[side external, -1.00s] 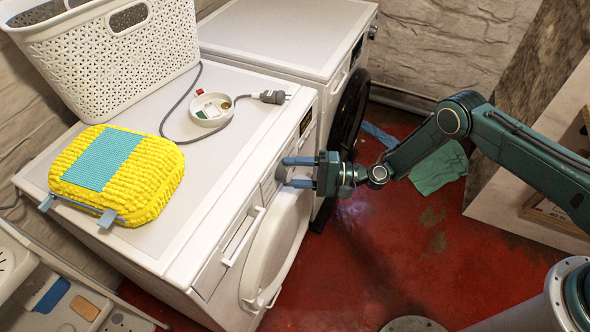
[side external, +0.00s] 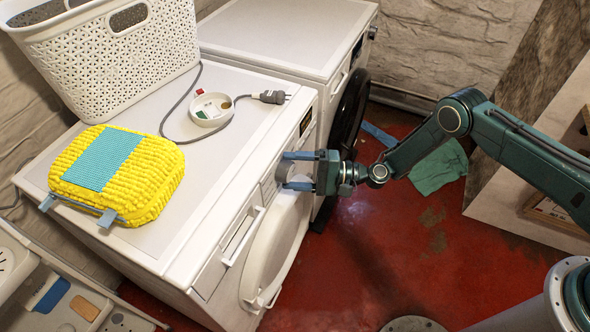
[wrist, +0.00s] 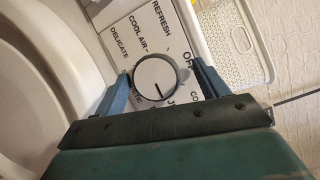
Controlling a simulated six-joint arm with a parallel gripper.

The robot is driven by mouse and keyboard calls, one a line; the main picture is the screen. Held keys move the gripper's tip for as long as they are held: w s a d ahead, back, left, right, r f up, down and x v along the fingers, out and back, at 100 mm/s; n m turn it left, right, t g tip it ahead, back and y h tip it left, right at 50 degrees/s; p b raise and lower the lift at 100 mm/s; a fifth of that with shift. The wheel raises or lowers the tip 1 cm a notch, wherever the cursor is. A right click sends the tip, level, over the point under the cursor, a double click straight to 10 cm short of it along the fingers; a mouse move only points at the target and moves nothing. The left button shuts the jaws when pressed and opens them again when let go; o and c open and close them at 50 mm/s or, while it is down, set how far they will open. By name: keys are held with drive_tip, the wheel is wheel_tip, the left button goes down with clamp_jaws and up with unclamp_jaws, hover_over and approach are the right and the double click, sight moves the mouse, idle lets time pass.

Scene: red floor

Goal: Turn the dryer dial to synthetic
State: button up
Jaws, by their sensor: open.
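The dryer dial (wrist: 155,78) is a round pale knob with a dark rim on the white dryer panel (wrist: 118,38). Its black pointer line points toward the bottom of the wrist view, between a label ending in "TIC" and one starting with "J". REFRESH, COOL AIR and DELICATE are readable; other labels are partly hidden by my gripper. My gripper (side external: 288,171) is open, with its blue fingers on either side of the dial. The left finger looks close to the rim; I cannot tell whether it touches. The dryer (side external: 185,195) is the nearer white machine.
The dryer's round door (side external: 272,250) is below the panel. A second machine (side external: 285,35) stands behind. On the dryer top are a white basket (side external: 120,55), a yellow woven item (side external: 145,185) and a corded plug (side external: 272,97).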

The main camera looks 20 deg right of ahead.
wheel_tip(320, 180, up, 20)
drive_tip(key=shift+f, duration=0.25)
idle(0.8)
drive_tip(key=s+a+f+n+g+h, duration=0.35)
drive_tip(key=f+n+h, duration=0.35)
drive_tip(key=n, duration=0.4)
drive_tip(key=d+n+h, duration=0.5)
drive_tip(key=d+h, duration=0.1)
drive_tip(key=shift+w+r+h, duration=0.15)
drive_tip(key=shift+r+h, duration=0.15)
drive_tip(key=shift+r, duration=0.1)
drive_tip(key=shift+f+g, duration=0.15)
drive_tip(key=shift+g, duration=0.1)
drive_tip(key=shift+x, duration=6.75)
